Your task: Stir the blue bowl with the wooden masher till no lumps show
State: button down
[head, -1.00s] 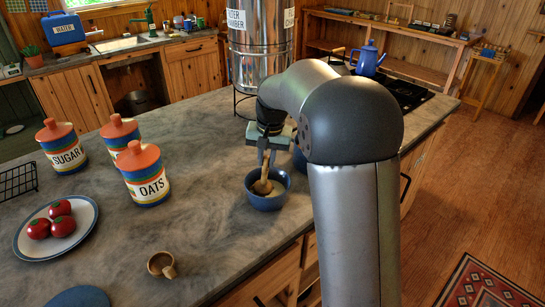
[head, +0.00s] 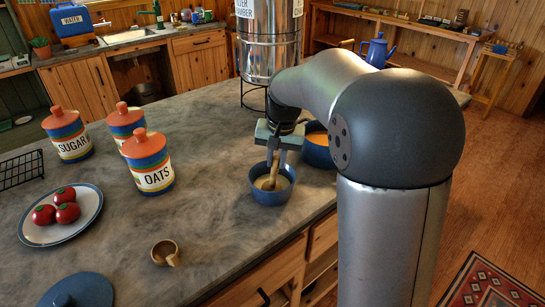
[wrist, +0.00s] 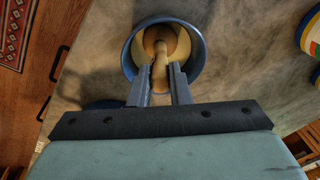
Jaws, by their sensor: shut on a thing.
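The blue bowl (head: 272,194) stands on the grey counter near its front edge and holds a pale yellowish content. In the wrist view the blue bowl (wrist: 133,62) shows the same content around the masher's head. The wooden masher (head: 273,173) stands in the bowl, slightly tilted, its lower end in the content. My gripper (head: 277,152) is above the bowl, shut on the masher's handle; the wrist view shows its fingers (wrist: 163,82) on both sides of the handle (wrist: 160,72). I cannot tell whether lumps show, as the masher and fingers hide part of the content.
A blue pot (head: 318,153) with orange content stands close behind the bowl, to the right. A wooden cup (head: 166,253), a plate (head: 30,236) with red tomatoes and several labelled canisters (head: 150,165) are to the left. A metal water tank (head: 268,45) stands behind.

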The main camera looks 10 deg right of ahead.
notch_tip(320, 180, up, 13)
jog(key=w+d+p, duration=0.1)
jog(key=w+p, duration=0.1)
jog(key=p, duration=0.9)
jog(key=shift+w+d, duration=0.2)
jog(key=shift+d, duration=0.1)
dwell(0.5)
jog(key=s+n+b, duration=0.1)
jog(key=s+f+n+b, duration=0.1)
jog(key=b, duration=0.1)
jog(key=s+f+n+b, duration=0.1)
jog(key=n, duration=0.1)
jog(key=shift+s+a+y, duration=0.25)
jog(key=shift+a+y, duration=0.05)
jog(key=shift+a, duration=0.1)
